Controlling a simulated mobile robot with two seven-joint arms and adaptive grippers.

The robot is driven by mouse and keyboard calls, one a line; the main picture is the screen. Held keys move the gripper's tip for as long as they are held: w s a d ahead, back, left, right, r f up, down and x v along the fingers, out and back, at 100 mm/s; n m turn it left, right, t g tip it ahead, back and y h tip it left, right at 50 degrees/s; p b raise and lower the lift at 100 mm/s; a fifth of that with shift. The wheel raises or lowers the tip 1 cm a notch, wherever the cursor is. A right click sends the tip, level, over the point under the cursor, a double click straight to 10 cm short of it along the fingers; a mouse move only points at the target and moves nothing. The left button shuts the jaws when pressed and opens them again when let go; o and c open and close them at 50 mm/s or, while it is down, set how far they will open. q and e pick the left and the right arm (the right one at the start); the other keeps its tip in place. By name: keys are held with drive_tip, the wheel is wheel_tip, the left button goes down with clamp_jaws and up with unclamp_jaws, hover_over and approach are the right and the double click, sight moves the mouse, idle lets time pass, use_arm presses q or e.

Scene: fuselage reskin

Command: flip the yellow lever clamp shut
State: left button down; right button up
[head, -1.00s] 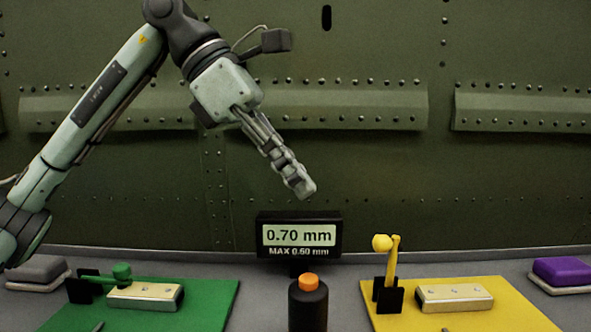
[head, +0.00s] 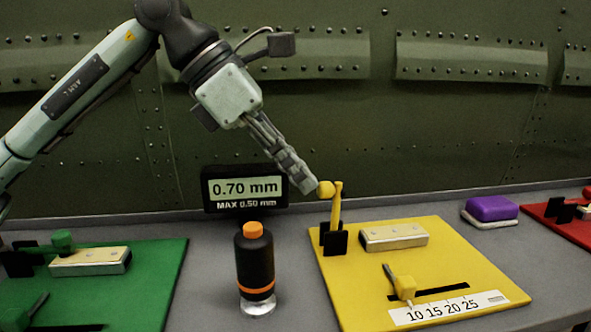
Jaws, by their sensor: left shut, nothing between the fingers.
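The yellow lever clamp (head: 336,212) stands with its lever upright and a round yellow knob (head: 326,190) at the top. Its black bracket (head: 334,241) sits on the yellow board (head: 350,290), beside a pale metal block (head: 394,236). My left gripper (head: 308,185) is shut and empty, pointing down and right. Its fingertips are right at the left side of the knob; I cannot tell whether they touch. My right gripper is not in view.
A black bottle with an orange cap (head: 255,265) stands left of the yellow board. A display (head: 245,188) reads 0.70 mm. The green board (head: 150,280) holds a lowered green clamp (head: 62,241). A purple block (head: 491,208) lies right; a red board (head: 550,216) is at the edge.

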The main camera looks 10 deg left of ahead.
use_arm(q)
drive_tip(key=shift+w+d+r, duration=0.1)
drive_tip(key=shift+d+r, duration=0.1)
drive_tip(key=shift+d, duration=0.05)
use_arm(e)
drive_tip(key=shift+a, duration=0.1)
